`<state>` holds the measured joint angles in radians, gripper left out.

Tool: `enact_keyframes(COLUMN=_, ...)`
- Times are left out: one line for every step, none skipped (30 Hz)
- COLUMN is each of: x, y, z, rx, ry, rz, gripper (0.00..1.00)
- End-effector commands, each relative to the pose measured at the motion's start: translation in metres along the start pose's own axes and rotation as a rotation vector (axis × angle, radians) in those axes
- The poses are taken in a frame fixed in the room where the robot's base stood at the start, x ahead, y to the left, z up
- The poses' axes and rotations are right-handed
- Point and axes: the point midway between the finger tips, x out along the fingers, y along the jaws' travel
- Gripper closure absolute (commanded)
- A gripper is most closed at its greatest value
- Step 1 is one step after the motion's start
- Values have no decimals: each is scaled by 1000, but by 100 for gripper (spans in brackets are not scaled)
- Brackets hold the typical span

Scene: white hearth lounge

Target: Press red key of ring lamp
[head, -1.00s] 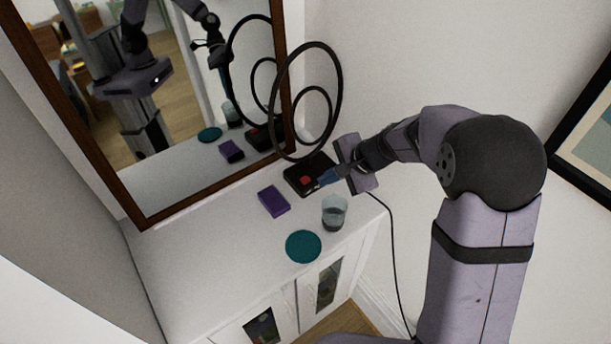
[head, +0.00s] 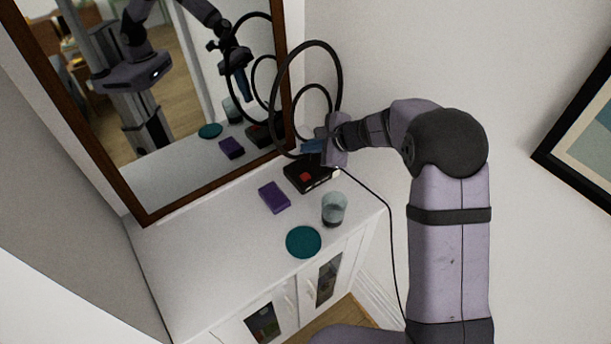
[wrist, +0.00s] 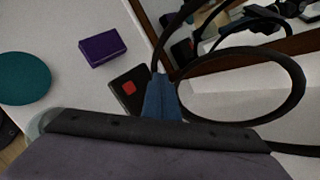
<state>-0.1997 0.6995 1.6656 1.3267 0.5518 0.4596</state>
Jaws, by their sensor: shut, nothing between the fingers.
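The ring lamp (head: 341,97) stands at the back right of the white cabinet top, with two dark rings rising from a black base. The red key (head: 305,176) is on the base; it also shows in the wrist view (wrist: 129,88). My gripper (head: 306,147) is above the base, in front of the lower part of the rings in the head view. Its blue fingers (wrist: 160,97) are shut and empty. They are apart from the red key, which lies to their left in the wrist view. The fingers hide part of the base there.
A purple box (head: 274,197), a glass (head: 334,210) and a teal disc (head: 303,242) are on the cabinet top (head: 215,250). A framed mirror (head: 150,218) stands behind. A black cord (head: 390,215) runs down at the right. The left of the top is clear.

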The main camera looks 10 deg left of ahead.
Motion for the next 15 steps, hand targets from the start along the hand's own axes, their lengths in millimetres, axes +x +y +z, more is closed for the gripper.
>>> enact_keyframes(x=2, y=1, z=-1, rx=1, ry=0, rz=1, gripper=100)
enact_keyframes(x=2, y=2, z=-2, rx=1, ry=0, rz=1, gripper=100)
enact_keyframes(x=4, y=3, z=-3, rx=1, ry=0, rz=1, gripper=100)
enact_keyframes(x=5, y=4, z=-4, rx=1, ry=0, rz=1, gripper=100)
enact_keyframes(x=6, y=5, z=-5, rx=1, ry=0, rz=1, gripper=100)
enact_keyframes(x=8, y=6, z=-6, rx=1, ry=0, rz=1, gripper=100)
enact_keyframes(x=10, y=8, z=-8, rx=1, ry=0, rz=1, gripper=100)
enact_keyframes(x=12, y=9, z=-9, rx=1, ry=0, rz=1, gripper=100)
enact_keyframes(x=14, y=11, z=-11, rx=1, ry=0, rz=1, gripper=100)
enact_keyframes(x=17, y=13, z=-12, rx=1, ry=1, rz=2, gripper=100)
enact_keyframes(x=19, y=14, z=-14, rx=0, ry=1, rz=2, gripper=100)
enact_keyframes(x=22, y=17, z=-16, rx=0, ry=1, rz=2, gripper=100)
enact_keyframes(x=25, y=19, z=-18, rx=0, ry=1, rz=2, gripper=100)
enact_keyframes(x=27, y=21, z=-20, rx=1, ry=1, rz=2, gripper=100)
enact_keyframes(x=31, y=23, z=-23, rx=2, ry=0, rz=2, gripper=100)
